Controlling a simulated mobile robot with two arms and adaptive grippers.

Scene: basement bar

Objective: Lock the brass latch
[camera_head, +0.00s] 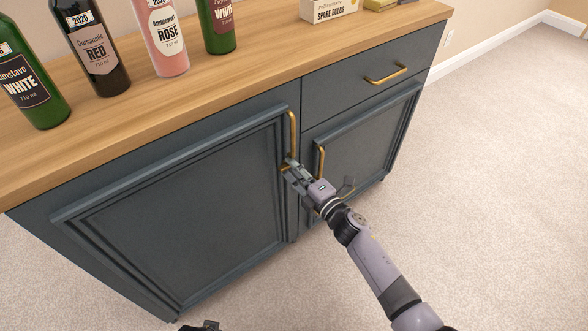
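A small brass piece (285,168), which seems to be part of the latch, shows at the edge of the left cabinet door (180,200), just below its upright brass handle (293,132). The rest of it is hidden by my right gripper (291,166). The fingertips of that gripper are at the brass piece, between the two doors. I cannot tell whether they touch or grip it. The right door (365,140) has its own brass handle (320,162) just right of the gripper. Only a dark tip of my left gripper (205,326) shows at the bottom edge.
Above the right door is a drawer with a brass pull (386,74). On the wooden top (160,105) stand several wine bottles, including a rosé bottle (163,35), and a spare-bulbs box (328,10). Open carpet (490,180) lies right of the cabinet.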

